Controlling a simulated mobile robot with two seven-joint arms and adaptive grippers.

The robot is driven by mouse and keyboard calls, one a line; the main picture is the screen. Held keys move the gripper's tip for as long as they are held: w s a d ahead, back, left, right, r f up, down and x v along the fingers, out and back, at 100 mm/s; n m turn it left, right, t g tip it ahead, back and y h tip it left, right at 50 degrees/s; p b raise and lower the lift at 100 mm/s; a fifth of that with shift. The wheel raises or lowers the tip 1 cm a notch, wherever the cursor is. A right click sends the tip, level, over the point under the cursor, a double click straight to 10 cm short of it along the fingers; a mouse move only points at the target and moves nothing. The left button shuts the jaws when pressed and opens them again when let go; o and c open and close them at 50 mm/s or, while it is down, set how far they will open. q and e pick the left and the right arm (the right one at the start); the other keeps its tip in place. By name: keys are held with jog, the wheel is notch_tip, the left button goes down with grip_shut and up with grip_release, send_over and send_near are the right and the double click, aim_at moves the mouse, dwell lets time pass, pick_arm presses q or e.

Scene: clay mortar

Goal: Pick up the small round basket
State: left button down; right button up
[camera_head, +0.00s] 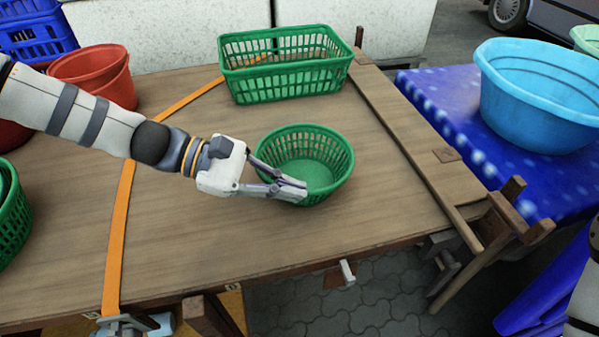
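The small round green basket (325,145) stands upright on the wooden table, near its right front part. It has slatted walls and an open top. My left gripper (303,189) reaches in from the left, with its fingers overlapping the basket's left front side in the picture. The fingertips lie close together near the front rim. I cannot tell whether the basket wall is between them or whether they touch it. My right gripper is out of view.
A rectangular green basket (285,82) stands behind on the wooden table (200,240). Red tubs (92,72) and another green basket (12,225) are at left. An orange strap (117,235) crosses the table. A blue basin (535,95) stands on a blue-covered table at right.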

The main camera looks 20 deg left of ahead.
pick_arm(q)
jog(key=s+r+p, duration=0.4)
jog(key=s+r, duration=0.1)
jog(key=r, duration=0.6)
jog(key=s+d+r, duration=0.1)
jog(key=s+r, duration=0.1)
jog(key=s, duration=0.7)
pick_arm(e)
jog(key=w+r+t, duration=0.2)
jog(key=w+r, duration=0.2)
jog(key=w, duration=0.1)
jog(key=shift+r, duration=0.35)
